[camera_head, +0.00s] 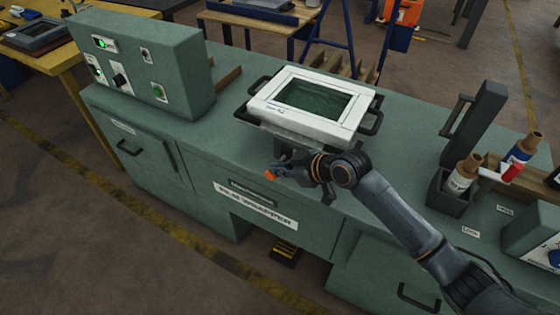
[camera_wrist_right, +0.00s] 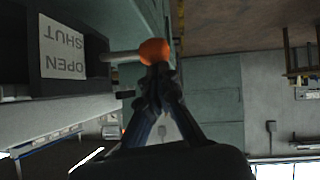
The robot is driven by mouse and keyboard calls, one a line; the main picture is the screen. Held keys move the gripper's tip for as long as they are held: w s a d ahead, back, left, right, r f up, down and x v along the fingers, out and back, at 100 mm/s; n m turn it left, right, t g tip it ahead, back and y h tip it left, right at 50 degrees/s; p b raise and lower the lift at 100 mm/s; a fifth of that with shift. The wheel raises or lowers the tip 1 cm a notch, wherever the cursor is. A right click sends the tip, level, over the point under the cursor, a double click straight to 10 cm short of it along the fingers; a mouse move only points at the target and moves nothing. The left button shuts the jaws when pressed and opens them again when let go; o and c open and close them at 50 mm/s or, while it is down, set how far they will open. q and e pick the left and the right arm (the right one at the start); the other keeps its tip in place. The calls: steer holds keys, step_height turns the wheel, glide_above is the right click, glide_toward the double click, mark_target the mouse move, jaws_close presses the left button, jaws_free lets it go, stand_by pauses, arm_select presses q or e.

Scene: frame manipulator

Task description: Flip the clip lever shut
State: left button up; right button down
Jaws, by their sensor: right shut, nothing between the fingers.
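The clip lever shows as a grey rod with an orange knob (camera_wrist_right: 155,51) in the right wrist view. Its rod runs left into a dark housing with a white label (camera_wrist_right: 62,48) reading OPEN and SHUT, upside down there. In the head view the orange knob (camera_head: 271,175) is at the front of the bench, below the white frame (camera_head: 347,132) with its dark green window. My right gripper (camera_wrist_right: 158,78) is shut and empty, its fingertips right at the knob; whether they touch it I cannot tell. It also shows in the head view (camera_head: 282,170). My left gripper is not in view.
The green bench (camera_head: 225,140) carries a control box (camera_head: 150,65) at the left. A dark upright holder (camera_head: 475,120) with bottles (camera_head: 462,175) stands at the right, near my right arm. Dark handles flank the frame.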

mark_target(273, 178)
steer(key=f, duration=0.1)
steer(key=f+n+t, duration=0.1)
steer(key=s+f+t+h, duration=0.1)
steer(key=shift+a+n, duration=0.25)
steer(key=shift+n, duration=0.15)
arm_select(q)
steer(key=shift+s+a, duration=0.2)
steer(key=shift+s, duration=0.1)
arm_select(e)
steer(key=shift+w+f, duration=0.1)
steer(key=shift+f, duration=0.4)
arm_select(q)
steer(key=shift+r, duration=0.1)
